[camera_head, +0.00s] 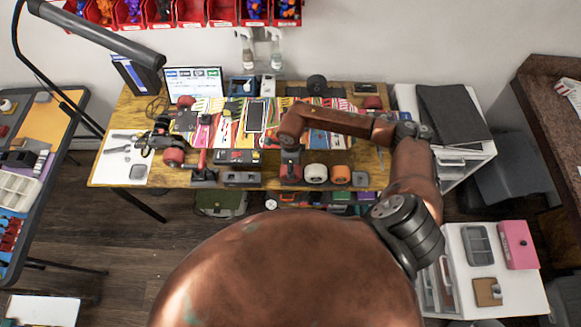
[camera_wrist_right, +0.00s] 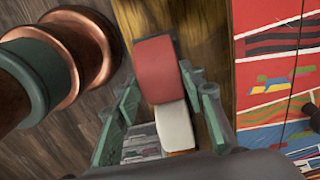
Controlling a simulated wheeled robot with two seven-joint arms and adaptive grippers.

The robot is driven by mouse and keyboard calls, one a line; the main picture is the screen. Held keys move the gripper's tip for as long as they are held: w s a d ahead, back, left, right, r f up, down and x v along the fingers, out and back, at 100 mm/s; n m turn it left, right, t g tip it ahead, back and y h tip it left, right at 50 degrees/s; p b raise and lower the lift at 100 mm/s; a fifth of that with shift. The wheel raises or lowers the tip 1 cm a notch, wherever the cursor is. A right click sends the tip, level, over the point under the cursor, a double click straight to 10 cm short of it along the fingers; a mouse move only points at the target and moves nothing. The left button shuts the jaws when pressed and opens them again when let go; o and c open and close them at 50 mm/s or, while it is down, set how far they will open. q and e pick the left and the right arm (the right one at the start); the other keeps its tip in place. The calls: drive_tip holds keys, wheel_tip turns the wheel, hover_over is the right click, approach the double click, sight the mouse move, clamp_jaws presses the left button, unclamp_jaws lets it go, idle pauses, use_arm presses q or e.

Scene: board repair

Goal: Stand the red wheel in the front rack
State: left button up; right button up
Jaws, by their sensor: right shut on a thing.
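The red wheel (camera_head: 291,173) is at the front edge of the workbench, under my right gripper (camera_head: 290,158). In the right wrist view the red wheel (camera_wrist_right: 156,68) sits between the two green fingers (camera_wrist_right: 160,88), which are shut on it. A white wheel (camera_head: 316,173) is directly beside it, also in the wrist view (camera_wrist_right: 175,127). An orange wheel (camera_head: 341,174) and a grey one (camera_head: 360,178) continue the row along the front edge. The front rack under this row is mostly hidden. I cannot tell whether the red wheel touches it. My left gripper is not in view.
A colourful board (camera_head: 222,112) lies across the workbench (camera_head: 105,175) behind the row, with red wheels near its corners. A grey tray (camera_head: 242,178) and a red-handled tool (camera_head: 202,160) are left of the red wheel. A drawer cabinet (camera_head: 470,165) stands at the right.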

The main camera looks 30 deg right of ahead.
drive_tip(key=o, duration=1.3)
drive_tip(key=shift+c, duration=0.2)
drive_tip(key=shift+c, duration=0.5)
drive_tip(key=shift+c, duration=1)
drive_tip(key=shift+r, duration=0.15)
drive_tip(key=shift+r+p, duration=2.05)
drive_tip(key=shift+r, duration=1.55)
